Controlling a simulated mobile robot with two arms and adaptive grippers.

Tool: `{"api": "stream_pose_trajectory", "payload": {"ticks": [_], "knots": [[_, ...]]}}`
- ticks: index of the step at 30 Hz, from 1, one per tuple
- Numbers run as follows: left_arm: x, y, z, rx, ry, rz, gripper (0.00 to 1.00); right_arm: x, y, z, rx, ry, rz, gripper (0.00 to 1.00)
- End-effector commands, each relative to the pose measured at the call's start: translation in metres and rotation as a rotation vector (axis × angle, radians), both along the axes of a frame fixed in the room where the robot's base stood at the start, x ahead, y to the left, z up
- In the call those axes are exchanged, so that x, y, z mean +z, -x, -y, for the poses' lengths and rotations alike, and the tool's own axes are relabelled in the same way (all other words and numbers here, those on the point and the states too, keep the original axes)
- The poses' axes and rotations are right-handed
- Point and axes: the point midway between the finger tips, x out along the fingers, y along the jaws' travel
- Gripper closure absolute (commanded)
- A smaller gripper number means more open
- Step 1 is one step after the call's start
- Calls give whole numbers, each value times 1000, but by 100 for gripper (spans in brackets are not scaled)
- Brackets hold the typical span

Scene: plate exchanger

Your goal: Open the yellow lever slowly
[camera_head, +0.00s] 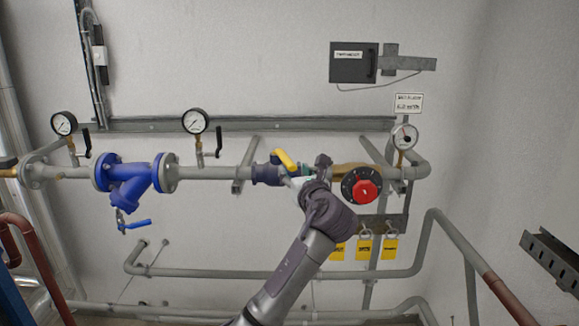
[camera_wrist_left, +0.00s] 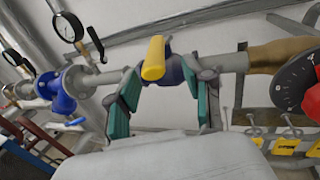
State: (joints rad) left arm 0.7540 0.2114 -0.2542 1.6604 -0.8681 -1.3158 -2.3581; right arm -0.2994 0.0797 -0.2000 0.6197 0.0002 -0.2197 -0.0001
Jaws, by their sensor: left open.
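The yellow lever (camera_head: 286,160) sits on a dark blue valve body (camera_head: 268,174) on the horizontal grey pipe in the head view. It slants from upper left to lower right there. In the left wrist view the lever (camera_wrist_left: 154,58) stands upright, between the two teal-padded fingers. My left gripper (camera_head: 302,172) is at the pipe just right of the lever, partly hidden by its own wrist. In the left wrist view the left gripper (camera_wrist_left: 160,92) is open, with its fingers spread either side of the lever and no clear contact. My right gripper is not in view.
A red knob (camera_head: 366,190) on a black dial is close right of my gripper. A blue strainer (camera_head: 130,182) and pressure gauges (camera_head: 194,122) are on the left. A lower grey pipe (camera_head: 220,273) runs beneath.

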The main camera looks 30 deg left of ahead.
Motion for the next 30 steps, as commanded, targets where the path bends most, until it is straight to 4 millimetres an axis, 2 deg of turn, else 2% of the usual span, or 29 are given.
{"api": "stream_pose_trajectory", "payload": {"ticks": [3,9,27,30], "knots": [[0,16,19,-3,1,1,49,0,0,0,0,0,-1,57],[0,33,39,-1,1,-1,49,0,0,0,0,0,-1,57],[0,37,43,0,1,-1,49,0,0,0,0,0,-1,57],[-11,38,44,-9,36,7,49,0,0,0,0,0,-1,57]]}}
